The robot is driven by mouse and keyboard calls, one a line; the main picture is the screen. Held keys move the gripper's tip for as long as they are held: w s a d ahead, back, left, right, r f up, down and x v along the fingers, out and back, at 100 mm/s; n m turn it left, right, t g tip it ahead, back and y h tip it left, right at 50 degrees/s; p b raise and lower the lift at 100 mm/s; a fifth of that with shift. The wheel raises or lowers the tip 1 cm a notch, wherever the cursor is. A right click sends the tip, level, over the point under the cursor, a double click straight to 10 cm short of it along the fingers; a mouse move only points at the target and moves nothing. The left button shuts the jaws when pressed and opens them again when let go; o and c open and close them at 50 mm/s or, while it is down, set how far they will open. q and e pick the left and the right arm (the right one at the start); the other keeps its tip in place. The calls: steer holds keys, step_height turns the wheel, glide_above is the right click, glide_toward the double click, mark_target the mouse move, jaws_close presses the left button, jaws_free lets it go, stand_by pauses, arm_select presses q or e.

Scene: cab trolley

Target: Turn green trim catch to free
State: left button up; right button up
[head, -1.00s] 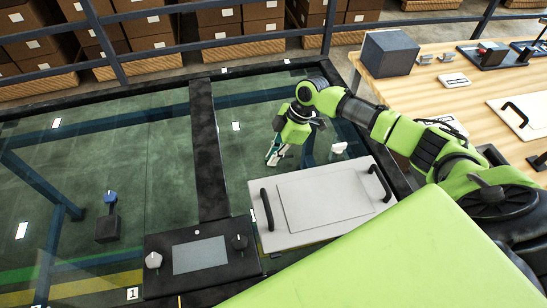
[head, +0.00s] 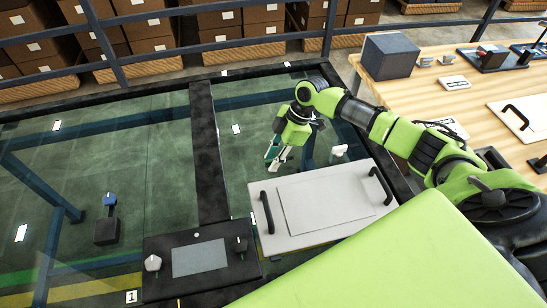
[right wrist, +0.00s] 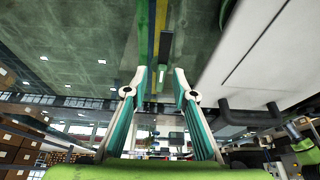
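My right gripper (head: 273,155) hangs over the dark green glass, just beyond the far left corner of the white panel. In the right wrist view its two teal and white fingers (right wrist: 160,82) stand apart with nothing visibly held between them. My left gripper is not in view.
The white panel (head: 290,238) has two black handles. A black console (head: 215,279) carries a grey screen, a white knob (head: 153,263) and a black knob (head: 240,245). A small white fitting (head: 340,151) sits beyond the panel. A wooden bench (head: 445,105) stands right.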

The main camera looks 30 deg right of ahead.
steer(key=v, duration=1.2)
stand_by(0.3)
